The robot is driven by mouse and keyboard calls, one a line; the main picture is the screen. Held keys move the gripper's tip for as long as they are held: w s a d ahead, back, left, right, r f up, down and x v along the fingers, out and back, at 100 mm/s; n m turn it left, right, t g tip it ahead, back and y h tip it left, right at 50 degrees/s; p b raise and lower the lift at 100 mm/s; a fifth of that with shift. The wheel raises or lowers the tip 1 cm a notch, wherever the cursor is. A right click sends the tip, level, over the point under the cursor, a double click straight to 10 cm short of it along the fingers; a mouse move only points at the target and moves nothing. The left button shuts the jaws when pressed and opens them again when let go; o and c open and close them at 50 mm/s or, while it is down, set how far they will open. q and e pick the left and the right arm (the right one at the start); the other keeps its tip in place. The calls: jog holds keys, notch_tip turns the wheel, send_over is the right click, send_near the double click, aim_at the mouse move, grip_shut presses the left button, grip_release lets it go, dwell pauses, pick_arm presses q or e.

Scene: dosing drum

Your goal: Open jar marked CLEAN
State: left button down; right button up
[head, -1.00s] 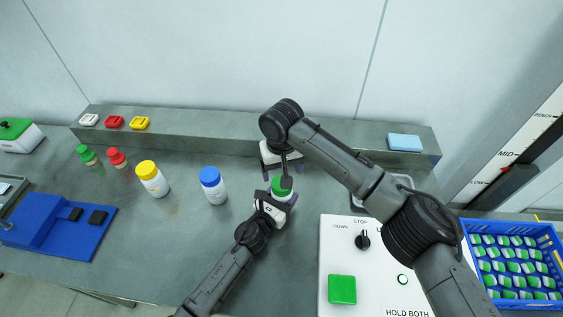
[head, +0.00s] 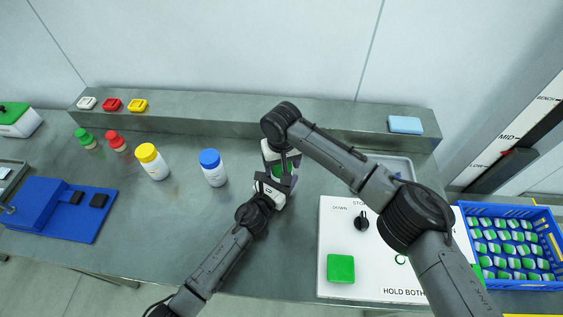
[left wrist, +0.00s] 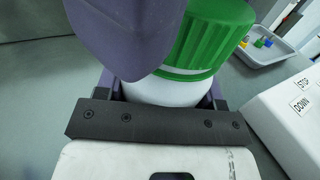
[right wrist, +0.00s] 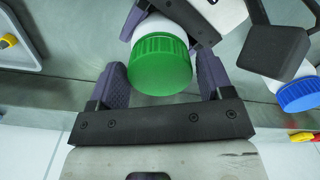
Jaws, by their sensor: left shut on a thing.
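A white jar with a ribbed green lid (head: 279,171) is at mid-table in the head view, mostly hidden by my grippers. My left gripper (head: 273,188) is shut on its white body (left wrist: 160,92), below the lid, in the left wrist view. My right gripper (right wrist: 163,82) is open, with one finger on each side of the green lid (right wrist: 160,66); narrow gaps show beside it, and I cannot tell whether a finger touches. One purple finger covers part of the lid in the left wrist view. No CLEAN marking is readable.
A blue-lidded jar (head: 213,168) and a yellow-lidded jar (head: 152,161) stand to the left. A control panel (head: 335,225) with a green button (head: 340,268) lies to the right. A grey ledge (head: 220,112) runs along the back.

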jog(key=c, duration=0.7)
jog(key=n, duration=0.6)
jog(key=shift+c, duration=0.2)
jog(key=shift+r, duration=0.4)
jog(key=shift+r, duration=0.7)
jog(key=shift+r, duration=2.05)
pick_arm(q)
jog(key=shift+c, duration=0.8)
grip_release()
